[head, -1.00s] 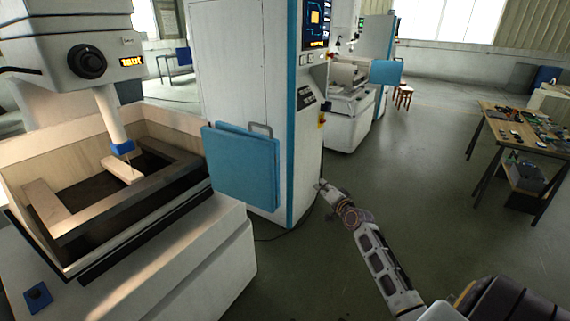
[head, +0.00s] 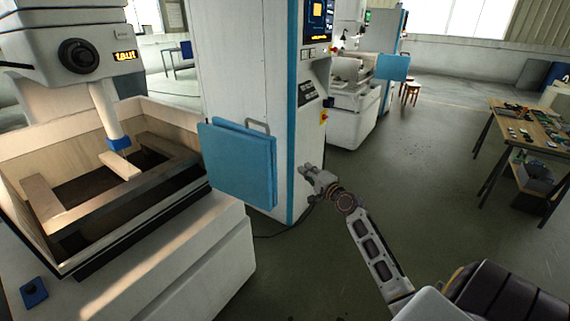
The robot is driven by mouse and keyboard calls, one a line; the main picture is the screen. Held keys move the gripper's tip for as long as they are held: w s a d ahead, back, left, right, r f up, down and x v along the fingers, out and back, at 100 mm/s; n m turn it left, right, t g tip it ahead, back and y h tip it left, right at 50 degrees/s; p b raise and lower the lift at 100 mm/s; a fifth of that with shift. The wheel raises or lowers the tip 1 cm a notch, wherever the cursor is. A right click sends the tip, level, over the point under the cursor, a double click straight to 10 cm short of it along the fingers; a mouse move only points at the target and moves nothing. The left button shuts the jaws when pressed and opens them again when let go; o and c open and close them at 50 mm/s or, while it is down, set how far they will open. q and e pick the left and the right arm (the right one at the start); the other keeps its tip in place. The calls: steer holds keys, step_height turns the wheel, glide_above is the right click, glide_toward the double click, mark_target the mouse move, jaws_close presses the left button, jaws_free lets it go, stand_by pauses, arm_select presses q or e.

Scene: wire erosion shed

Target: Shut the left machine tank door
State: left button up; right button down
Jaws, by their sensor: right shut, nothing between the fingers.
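The left machine's tank (head: 120,232) stands at the left with its front side open above the work frame. Its blue tank door (head: 238,165) stands swung out at the tank's right end, in front of the white cabinet. A grey handle (head: 257,127) shows at the door's top edge. My right gripper (head: 306,172) is shut and empty, to the right of the door and apart from it, near the cabinet's blue edge. My left gripper is not in view.
The white control cabinet (head: 245,60) stands behind the door. A cable (head: 275,235) lies on the floor at its foot. A second machine (head: 352,115) with a blue door stands farther back. A cluttered workbench (head: 535,130) is at the right. The floor between is clear.

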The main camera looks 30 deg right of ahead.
steer(key=shift+f+m, duration=0.1)
steer(key=shift+m, duration=0.7)
steer(key=shift+w, duration=0.15)
steer(key=shift+w, duration=4.85)
steer(key=shift+s+a+p, duration=0.35)
steer(key=shift+a+p, duration=0.4)
steer(key=shift+a, duration=0.2)
steer(key=shift+s+a+p, duration=0.3)
steer(key=shift+a+p, duration=0.45)
steer(key=shift+a, duration=0.15)
